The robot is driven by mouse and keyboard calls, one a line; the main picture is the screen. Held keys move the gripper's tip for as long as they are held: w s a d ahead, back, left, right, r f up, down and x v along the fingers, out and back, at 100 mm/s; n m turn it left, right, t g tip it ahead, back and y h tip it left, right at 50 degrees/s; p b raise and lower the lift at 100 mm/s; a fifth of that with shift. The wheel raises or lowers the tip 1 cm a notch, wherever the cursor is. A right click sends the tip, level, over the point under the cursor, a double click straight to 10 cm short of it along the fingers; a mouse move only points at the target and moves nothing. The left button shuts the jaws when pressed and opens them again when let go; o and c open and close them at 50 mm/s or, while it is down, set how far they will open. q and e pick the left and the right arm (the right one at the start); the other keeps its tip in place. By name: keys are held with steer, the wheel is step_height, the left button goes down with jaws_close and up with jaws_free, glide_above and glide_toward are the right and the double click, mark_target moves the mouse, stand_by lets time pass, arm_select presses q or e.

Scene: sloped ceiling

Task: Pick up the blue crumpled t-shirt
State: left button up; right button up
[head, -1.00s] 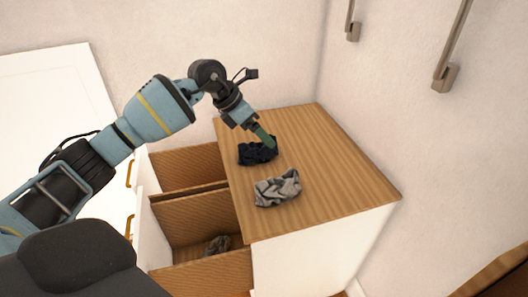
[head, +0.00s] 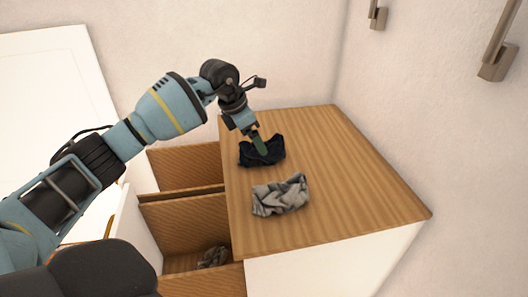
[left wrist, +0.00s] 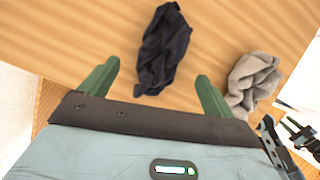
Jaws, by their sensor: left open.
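The crumpled t-shirt (head: 272,152) is very dark blue, nearly black, and lies on the wooden top of the cabinet near its left edge. It also shows in the left wrist view (left wrist: 165,48) as a long dark bundle. My left gripper (head: 260,146) is over the shirt, pointing down, and hides part of it in the head view. In the left wrist view its two green fingers (left wrist: 158,72) are apart, with the shirt's lower end between and just beyond their tips. No grip on the cloth shows.
Open drawers (head: 185,215) stand out at the left, with a dark cloth (head: 212,257) in the nearer one. Walls close in behind and at right.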

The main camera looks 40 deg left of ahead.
arm_select(q)
steer(key=shift+b+x, duration=0.4)
steer(key=shift+x, duration=2.8)
steer(key=shift+s, duration=0.2)
steer(key=c, duration=1.1)
